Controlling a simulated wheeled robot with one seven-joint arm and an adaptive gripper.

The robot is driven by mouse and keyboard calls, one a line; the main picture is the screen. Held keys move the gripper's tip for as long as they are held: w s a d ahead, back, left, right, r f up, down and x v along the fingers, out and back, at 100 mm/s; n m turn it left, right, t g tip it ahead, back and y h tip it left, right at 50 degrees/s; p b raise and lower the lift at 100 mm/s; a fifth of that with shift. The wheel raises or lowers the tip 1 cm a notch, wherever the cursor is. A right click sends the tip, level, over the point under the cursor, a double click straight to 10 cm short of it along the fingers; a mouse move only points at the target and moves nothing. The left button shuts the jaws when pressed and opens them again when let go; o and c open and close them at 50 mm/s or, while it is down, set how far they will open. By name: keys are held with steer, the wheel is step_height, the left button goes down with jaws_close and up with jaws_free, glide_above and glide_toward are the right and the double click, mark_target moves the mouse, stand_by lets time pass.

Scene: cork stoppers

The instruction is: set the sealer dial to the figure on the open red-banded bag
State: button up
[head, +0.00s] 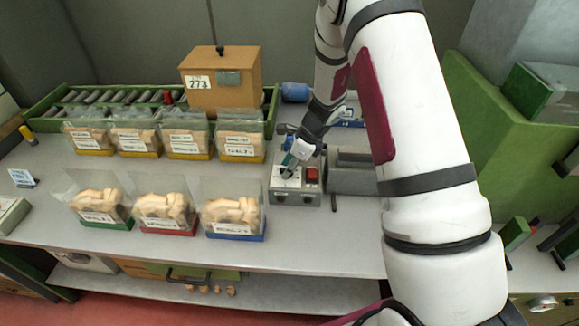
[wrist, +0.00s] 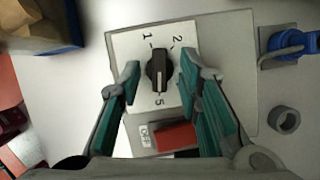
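The sealer (head: 296,197) is a grey box on the bench with a pale dial plate. In the wrist view its black dial knob (wrist: 159,72) stands upright in the picture on a white plate (wrist: 124,44), with figures 1, 2 and 5 visible; other figures may be hidden, and I cannot tell which end points. My gripper (wrist: 160,70) is open, with its green fingers on either side of the knob and apparent gaps. In the head view my gripper (head: 298,158) is above the dial. The red-banded bag (head: 165,211) stands mid-front row, its label too small to read.
A blue-banded bag (head: 233,213) and a green-banded bag (head: 99,204) flank it. Several yellow-banded bags (head: 185,139) stand behind, before a wooden box (head: 221,80). A red button (wrist: 177,136) is beside the dial.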

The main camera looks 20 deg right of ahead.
jaws_close()
steer(key=shift+n+b, duration=0.3)
steer(key=shift+n, duration=0.1)
steer(key=n+b, duration=0.1)
steer(key=n+g+b, duration=0.1)
steer(key=n, duration=0.1)
steer(key=n+b, duration=0.1)
steer(key=shift+w+f+n+g+y, duration=0.1)
steer(key=shift+w+n+g+y, duration=0.2)
steer(key=shift+g, duration=0.1)
steer(key=shift+n+g+b, duration=0.9)
steer(key=shift+n+b, duration=0.3)
steer(key=shift+n, duration=1)
jaws_free()
